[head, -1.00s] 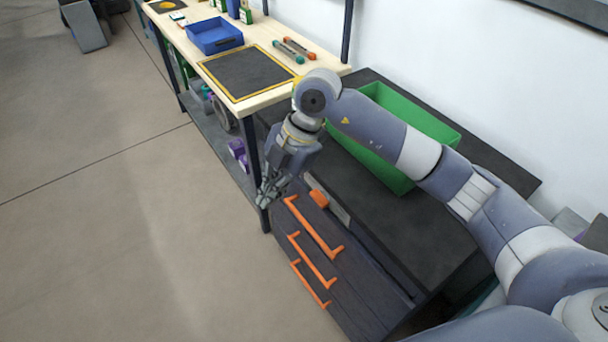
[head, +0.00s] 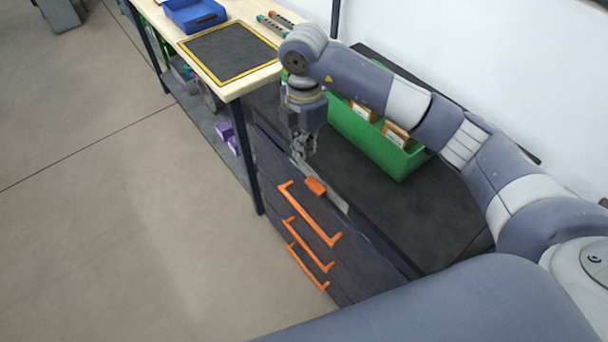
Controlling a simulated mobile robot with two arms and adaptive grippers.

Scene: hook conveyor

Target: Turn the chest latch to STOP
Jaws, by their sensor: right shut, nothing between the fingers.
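The chest (head: 345,270) is dark, with several orange drawer handles (head: 310,215) on its front. The orange latch (head: 315,186) sits on a pale plate (head: 336,202) near the top edge of the front, above the uppermost handle. No STOP lettering is readable at this size. My right gripper (head: 304,160) points down at the chest's top front edge, just behind and left of the latch and apart from it. It is shut and empty. My left gripper is not in view.
A green bin (head: 372,140) with cardboard boxes (head: 396,134) stands on the chest top. A wooden workbench (head: 262,76) with a black yellow-edged mat (head: 230,52) and a blue tray (head: 194,14) adjoins at the left. The floor (head: 120,220) in front is clear.

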